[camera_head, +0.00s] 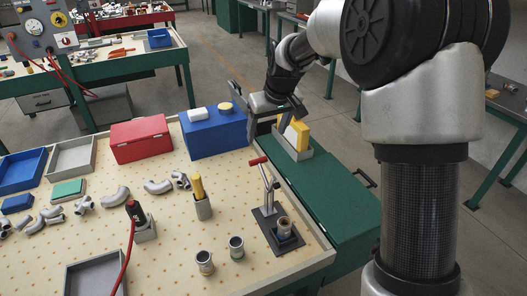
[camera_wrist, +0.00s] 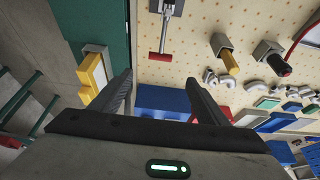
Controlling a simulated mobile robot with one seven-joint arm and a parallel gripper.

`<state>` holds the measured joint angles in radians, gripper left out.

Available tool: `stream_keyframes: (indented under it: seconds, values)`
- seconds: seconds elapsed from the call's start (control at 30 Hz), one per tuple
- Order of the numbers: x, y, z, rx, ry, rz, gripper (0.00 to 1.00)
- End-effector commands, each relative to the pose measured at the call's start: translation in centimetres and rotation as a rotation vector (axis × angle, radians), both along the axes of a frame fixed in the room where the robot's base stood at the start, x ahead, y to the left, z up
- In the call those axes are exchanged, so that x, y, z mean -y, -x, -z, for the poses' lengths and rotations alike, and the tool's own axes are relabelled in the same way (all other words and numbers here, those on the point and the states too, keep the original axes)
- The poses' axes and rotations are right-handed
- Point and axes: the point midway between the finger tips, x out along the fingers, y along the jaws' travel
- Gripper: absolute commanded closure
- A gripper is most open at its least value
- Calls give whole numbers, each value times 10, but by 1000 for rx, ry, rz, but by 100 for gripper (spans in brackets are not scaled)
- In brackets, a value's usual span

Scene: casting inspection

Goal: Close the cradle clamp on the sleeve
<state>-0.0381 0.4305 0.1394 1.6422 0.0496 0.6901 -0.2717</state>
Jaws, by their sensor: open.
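The cradle clamp stands on a dark base plate (camera_head: 264,220) at the near right of the pegboard table, its lever (camera_head: 268,182) raised and its red handle (camera_head: 257,160) on top. A grey metal sleeve (camera_head: 284,228) sits upright in the cradle on that plate. In the wrist view the red handle (camera_wrist: 160,57) lies beyond my fingertips, and the clamp is cut by the top edge; I cannot make out the sleeve there. My gripper (camera_wrist: 160,80) is open and empty. In the head view it hangs behind the clamp, beside the blue box, apart from the handle.
A yellow block in a grey holder (camera_head: 305,154) stands on the green side top, close to my gripper. A blue box (camera_head: 214,136) and red box (camera_head: 141,140) stand at the back. Two loose sleeves (camera_head: 205,262) (camera_head: 236,248) and a yellow-handled tool (camera_head: 198,188) stand left of the clamp.

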Motion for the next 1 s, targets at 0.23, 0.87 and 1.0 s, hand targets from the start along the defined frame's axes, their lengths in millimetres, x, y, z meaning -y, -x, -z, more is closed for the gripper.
stream_keyframes:
  seconds: [0.23,0.87,1.0]
  values:
    - [-5,-9,21,-5,-2,-5,31]
    - [-23,-54,140,-3,0,-4,31]
    - [-26,-60,156,-2,-1,-4,31]
